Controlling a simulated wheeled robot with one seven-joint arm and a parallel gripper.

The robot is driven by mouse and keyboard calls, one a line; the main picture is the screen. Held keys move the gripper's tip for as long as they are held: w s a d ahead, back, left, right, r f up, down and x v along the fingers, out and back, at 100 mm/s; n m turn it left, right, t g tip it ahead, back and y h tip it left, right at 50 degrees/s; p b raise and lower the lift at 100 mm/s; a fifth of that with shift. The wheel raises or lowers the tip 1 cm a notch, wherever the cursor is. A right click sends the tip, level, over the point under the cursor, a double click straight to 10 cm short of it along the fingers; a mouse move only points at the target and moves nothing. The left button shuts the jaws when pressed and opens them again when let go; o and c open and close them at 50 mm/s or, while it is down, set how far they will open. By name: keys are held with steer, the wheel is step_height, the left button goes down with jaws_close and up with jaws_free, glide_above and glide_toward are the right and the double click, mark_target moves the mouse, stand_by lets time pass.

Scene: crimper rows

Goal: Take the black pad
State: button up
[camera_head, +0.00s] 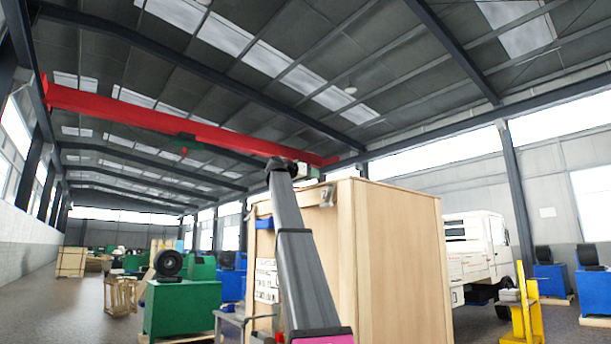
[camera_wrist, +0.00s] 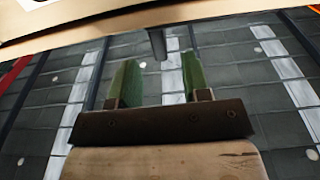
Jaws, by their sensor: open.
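My gripper (camera_wrist: 158,62) shows in the wrist view with its two green fingers apart. The gap between them is empty, and the ceiling shows behind it. In the head view my arm reaches up in front of a large wooden crate (camera_head: 400,262), with its far end near the crate's top edge. The fingers are too small to make out clearly there. I cannot make out a black pad in either view.
A pale edge (camera_wrist: 60,32) crosses the top of the wrist view beyond the fingers. A green machine (camera_head: 180,310) stands left of the crate, a white truck (camera_head: 475,252) and yellow stand (camera_head: 525,318) right. Open floor (camera_head: 50,310) lies at the left.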

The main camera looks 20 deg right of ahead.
steer(key=shift+x, duration=2.55)
jaws_close()
steer(key=shift+r, duration=0.1)
steer(key=shift+r, duration=2.4)
